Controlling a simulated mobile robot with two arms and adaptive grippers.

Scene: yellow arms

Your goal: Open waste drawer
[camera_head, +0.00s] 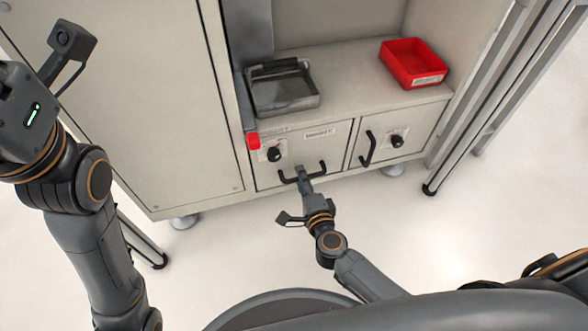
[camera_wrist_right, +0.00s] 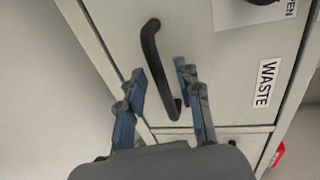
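The waste drawer (camera_head: 322,152) is a pale front low in the cabinet, sitting flush and closed. Its black bar handle (camera_head: 289,179) is partly covered by my right gripper (camera_head: 302,172) in the head view. In the right wrist view, the black handle (camera_wrist_right: 150,45) runs between the two blue-grey fingers of my right gripper (camera_wrist_right: 160,70). The fingers are apart, one on each side of the handle, with gaps visible. The WASTE label (camera_wrist_right: 267,83) is on the drawer front. My left arm is at the left of the head view; its fingers are not visible.
A second front (camera_head: 400,138) with a vertical handle and knob is to the right. A grey metal tray (camera_head: 283,107) and a red bin (camera_head: 413,63) are on the shelf above. Metal frame posts (camera_head: 490,95) stand at the right. The floor in front is clear.

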